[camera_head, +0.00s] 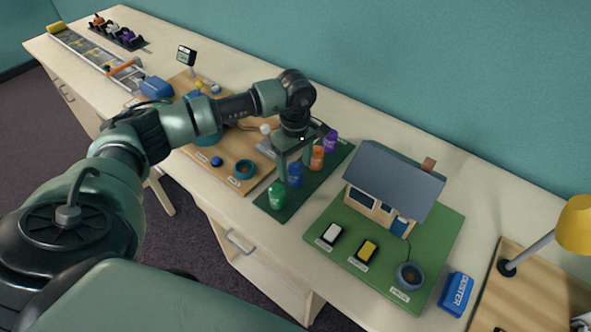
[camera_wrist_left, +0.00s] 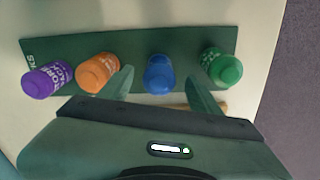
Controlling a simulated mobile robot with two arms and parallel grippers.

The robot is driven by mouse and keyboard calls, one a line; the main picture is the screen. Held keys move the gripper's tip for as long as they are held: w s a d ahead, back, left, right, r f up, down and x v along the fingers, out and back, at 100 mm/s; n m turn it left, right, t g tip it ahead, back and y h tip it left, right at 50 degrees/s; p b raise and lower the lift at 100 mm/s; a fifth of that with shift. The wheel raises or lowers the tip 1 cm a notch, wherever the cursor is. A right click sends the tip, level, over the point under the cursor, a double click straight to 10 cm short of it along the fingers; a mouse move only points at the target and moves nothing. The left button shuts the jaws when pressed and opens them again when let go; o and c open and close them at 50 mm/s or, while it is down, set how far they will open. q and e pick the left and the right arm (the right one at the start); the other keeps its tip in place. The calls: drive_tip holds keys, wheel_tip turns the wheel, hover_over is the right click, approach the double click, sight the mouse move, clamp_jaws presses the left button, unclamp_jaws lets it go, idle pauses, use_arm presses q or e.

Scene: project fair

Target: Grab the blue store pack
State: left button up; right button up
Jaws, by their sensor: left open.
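The blue store pack (camera_head: 295,175) stands upright on a dark green mat (camera_head: 325,174), in a row with other coloured packs. It also shows in the left wrist view (camera_wrist_left: 159,76), in the gap between my two fingers. My left gripper (camera_head: 294,170) points down over the row and is open, with one finger on each side of the blue pack. I cannot tell whether either finger touches it. My right gripper is not in view.
A green pack (camera_head: 277,195) stands on one side of the blue one; an orange pack (camera_head: 317,157) and a purple pack (camera_head: 330,141) stand on the other. A model house (camera_head: 393,182) on a green board (camera_head: 437,262) is to the right. A wooden board (camera_head: 222,170) lies left.

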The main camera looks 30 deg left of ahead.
use_arm(q)
wheel_tip(320, 180, down, 2)
drive_tip(key=shift+f, duration=0.4)
drive_tip(key=c, duration=1.3)
clamp_jaws()
drive_tip(key=shift+r, duration=0.15)
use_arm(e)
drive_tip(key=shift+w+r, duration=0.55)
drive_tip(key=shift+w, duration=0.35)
